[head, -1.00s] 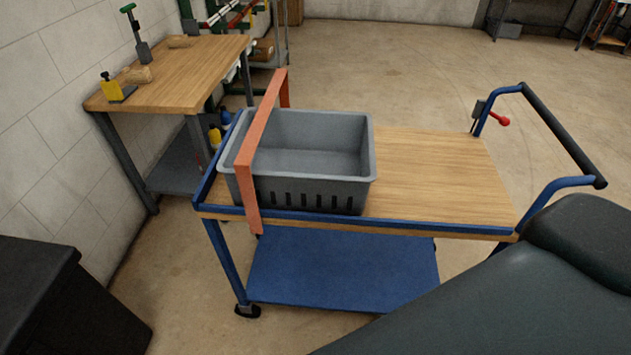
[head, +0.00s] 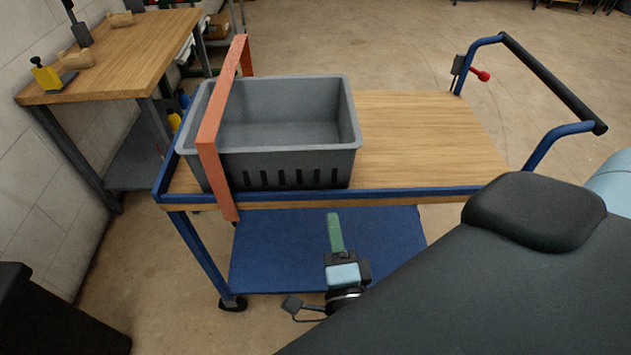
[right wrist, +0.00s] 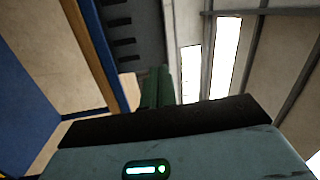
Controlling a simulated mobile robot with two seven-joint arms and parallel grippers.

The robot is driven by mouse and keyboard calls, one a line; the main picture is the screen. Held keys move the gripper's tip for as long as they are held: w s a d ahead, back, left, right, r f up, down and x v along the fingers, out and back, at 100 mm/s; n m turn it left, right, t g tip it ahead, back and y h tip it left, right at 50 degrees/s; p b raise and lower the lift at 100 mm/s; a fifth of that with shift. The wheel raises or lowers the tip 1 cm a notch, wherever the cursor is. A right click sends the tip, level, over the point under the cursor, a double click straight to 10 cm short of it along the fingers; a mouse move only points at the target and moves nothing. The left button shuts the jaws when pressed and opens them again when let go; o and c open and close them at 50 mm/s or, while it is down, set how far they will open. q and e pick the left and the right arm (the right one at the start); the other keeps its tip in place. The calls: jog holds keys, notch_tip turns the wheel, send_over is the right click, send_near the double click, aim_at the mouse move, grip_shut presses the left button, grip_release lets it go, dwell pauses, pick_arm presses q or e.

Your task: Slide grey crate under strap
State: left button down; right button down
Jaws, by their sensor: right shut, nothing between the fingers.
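The grey crate (head: 300,160) stands upright at the left end of the trolley's wooden top (head: 420,130). The orange strap (head: 208,140) arches across the crate's left part, front to back, with some of the crate showing to its left. My right gripper (head: 335,222) has green fingers, shut and empty, in front of the trolley and apart from the crate. In the right wrist view the fingers (right wrist: 158,88) point toward the slotted dark side of the crate (right wrist: 128,30). My left gripper is not in view.
A blue rim (head: 300,194) runs along the trolley's front and left edges. The wooden top right of the crate is clear. A workbench (head: 120,60) stands at the left. A push handle (head: 550,80) with a red lever is at the right. A black bin (head: 50,315) is at lower left.

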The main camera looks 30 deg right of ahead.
notch_tip(320, 180, down, 2)
jog(key=d+m+g+h, duration=0.1)
jog(key=m+g, duration=0.1)
jog(key=g, duration=0.1)
send_near(319, 168)
jog(key=w+d, duration=0.1)
jog(key=d, duration=0.3)
jog(key=w+p, duration=0.1)
jog(key=w, duration=0.2)
jog(key=shift+w, duration=0.2)
jog(key=shift+w+a+f, duration=0.1)
jog(key=shift+w+a, duration=0.1)
jog(key=shift+w, duration=0.3)
